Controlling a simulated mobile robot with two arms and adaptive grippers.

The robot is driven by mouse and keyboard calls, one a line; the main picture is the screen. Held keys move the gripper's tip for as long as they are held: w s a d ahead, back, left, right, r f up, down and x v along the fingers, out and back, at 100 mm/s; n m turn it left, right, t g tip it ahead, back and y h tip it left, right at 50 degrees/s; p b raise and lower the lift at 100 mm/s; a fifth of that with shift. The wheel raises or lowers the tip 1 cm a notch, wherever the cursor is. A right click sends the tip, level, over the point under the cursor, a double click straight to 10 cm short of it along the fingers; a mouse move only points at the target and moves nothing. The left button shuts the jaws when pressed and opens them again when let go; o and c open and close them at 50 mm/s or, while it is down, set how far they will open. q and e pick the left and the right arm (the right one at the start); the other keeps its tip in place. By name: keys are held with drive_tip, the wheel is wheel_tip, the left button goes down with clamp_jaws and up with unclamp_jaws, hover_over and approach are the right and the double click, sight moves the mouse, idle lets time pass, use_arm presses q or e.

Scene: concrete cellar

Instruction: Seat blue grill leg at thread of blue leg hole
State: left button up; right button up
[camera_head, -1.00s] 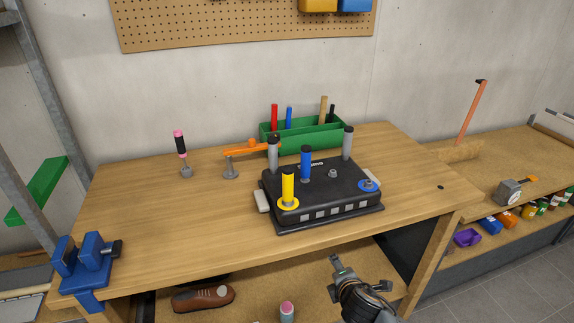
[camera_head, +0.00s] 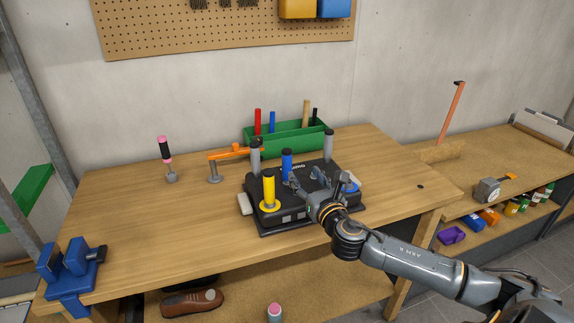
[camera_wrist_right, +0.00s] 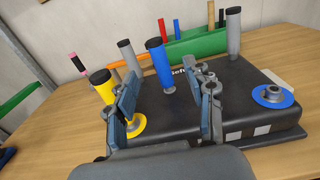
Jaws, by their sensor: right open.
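The blue grill leg (camera_head: 287,163) is a blue cylinder with a dark top, standing upright on the black grill body (camera_head: 262,228). It also shows in the right wrist view (camera_wrist_right: 159,62), its lower end over a small grey stub. The blue leg hole (camera_head: 352,187) is a blue ring at the grill's right corner, partly hidden by my gripper; the right wrist view shows the ring (camera_wrist_right: 285,100) clearly, with a bare grey hub. My right gripper (camera_head: 304,180) is open and empty over the grill. In the wrist view the blue leg appears between its fingers, apparently beyond the tips. My left gripper is out of view.
A yellow leg (camera_head: 268,190) stands in a yellow ring at the front left corner. Grey legs (camera_head: 255,157) (camera_head: 328,147) stand at the back corners. A green tool box (camera_head: 290,138) is behind the grill. The bench's left half is mostly clear.

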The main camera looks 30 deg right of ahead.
sight(289, 157)
drive_tip(key=p+x, duration=0.1)
drive_tip(key=x, duration=0.6)
drive_tip(key=shift+w+a, duration=0.1)
drive_tip(key=shift+w, duration=0.4)
drive_tip(key=shift+a+p+x, duration=0.15)
drive_tip(key=shift+p+x, duration=0.2)
drive_tip(key=shift+x, duration=0.85)
drive_tip(key=shift+a+p+x, duration=0.15)
drive_tip(key=shift+p+x, duration=0.2)
drive_tip(key=shift+x, duration=0.8)
drive_tip(key=shift+c, duration=0.4)
clamp_jaws()
